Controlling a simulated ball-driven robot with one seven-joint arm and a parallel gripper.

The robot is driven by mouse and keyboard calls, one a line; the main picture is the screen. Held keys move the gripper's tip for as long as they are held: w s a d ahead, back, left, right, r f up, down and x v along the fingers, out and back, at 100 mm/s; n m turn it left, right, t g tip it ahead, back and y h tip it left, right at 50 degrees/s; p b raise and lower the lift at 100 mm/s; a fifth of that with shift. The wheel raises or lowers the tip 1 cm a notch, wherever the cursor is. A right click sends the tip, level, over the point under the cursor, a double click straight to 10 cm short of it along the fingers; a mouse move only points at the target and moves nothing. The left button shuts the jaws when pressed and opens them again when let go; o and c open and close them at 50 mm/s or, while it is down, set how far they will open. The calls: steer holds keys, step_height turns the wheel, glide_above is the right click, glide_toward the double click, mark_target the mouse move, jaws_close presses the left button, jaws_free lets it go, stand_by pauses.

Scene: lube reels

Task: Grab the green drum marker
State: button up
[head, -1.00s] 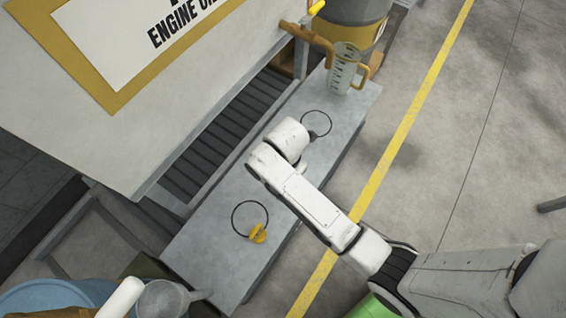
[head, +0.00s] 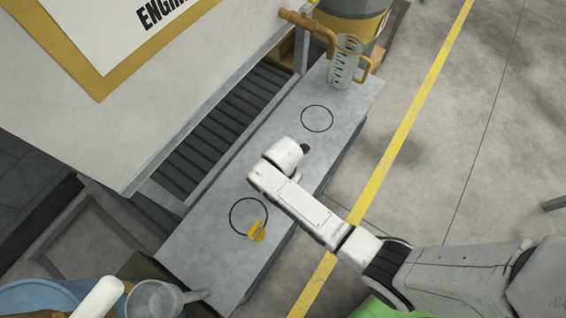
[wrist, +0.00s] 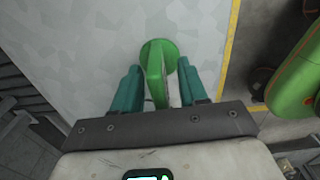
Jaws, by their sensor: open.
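The green drum marker (wrist: 158,50) shows in the wrist view as a round disc with an upright fin, on a light grey surface. My gripper (wrist: 160,70) has two teal fingers, open, one on each side of the fin. The fin's near end runs down to the gripper's dark crossbar. In the head view my arm's end is over the grey bench (head: 205,250), and the green marker and my fingers are hidden there.
A yellow marker (head: 257,232) sits by a black ring on the bench. A second black ring (head: 317,118) is bare. A clear jug (head: 346,62) stands at the bench's far end. A large white tank (head: 110,130) lines the left. Open floor lies right of the yellow stripe (head: 407,120).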

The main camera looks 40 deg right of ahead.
jaws_close()
stand_by(0.4)
